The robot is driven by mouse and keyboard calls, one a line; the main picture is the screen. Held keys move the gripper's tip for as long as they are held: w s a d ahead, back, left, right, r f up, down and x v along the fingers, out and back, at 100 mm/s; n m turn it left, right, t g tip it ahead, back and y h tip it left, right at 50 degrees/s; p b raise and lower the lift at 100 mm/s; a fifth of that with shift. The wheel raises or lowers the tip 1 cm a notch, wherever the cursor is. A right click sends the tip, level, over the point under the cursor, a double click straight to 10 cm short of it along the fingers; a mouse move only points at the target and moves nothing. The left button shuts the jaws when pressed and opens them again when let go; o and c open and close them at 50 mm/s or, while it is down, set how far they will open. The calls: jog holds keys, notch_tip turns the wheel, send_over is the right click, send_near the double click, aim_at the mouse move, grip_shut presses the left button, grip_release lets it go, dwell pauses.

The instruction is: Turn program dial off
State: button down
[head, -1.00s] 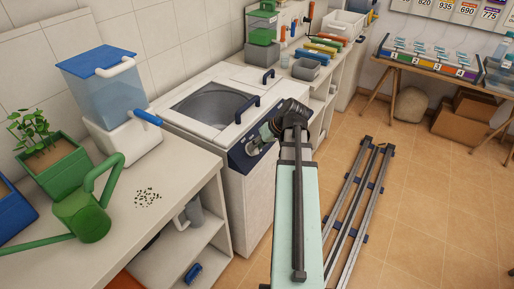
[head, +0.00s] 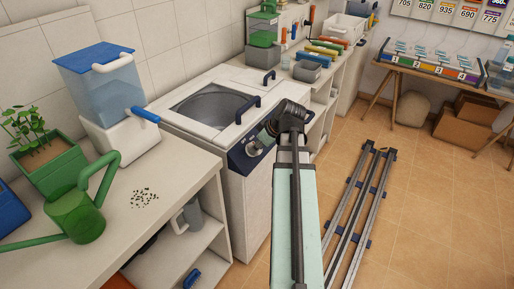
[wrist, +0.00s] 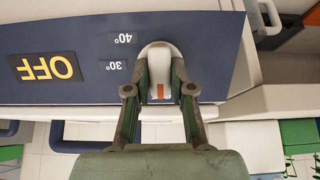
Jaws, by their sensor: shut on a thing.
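The program dial (wrist: 158,55) is a pale rounded knob with an orange mark, on a dark blue panel (wrist: 80,35). My gripper (wrist: 160,88) is shut on the dial, one green finger on each side. The panel bears a yellow OFF label (wrist: 45,67) and white 30° and 40° labels, all upside down in the wrist view, left of the dial. In the head view my gripper (head: 256,143) is at the front panel of the white top-opening washer (head: 212,107). There the dial is small and its mark cannot be read.
A counter (head: 170,175) with a green watering can (head: 75,215), a potted plant and a blue-lidded dispenser (head: 103,80) stands left of the washer. Floor rails (head: 360,205) lie to the right on open tiled floor. The washer has dark blue handles (head: 247,108).

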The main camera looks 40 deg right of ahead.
dwell(0.3)
jog(key=c, duration=1)
grip_release()
jog(key=v, duration=1.2)
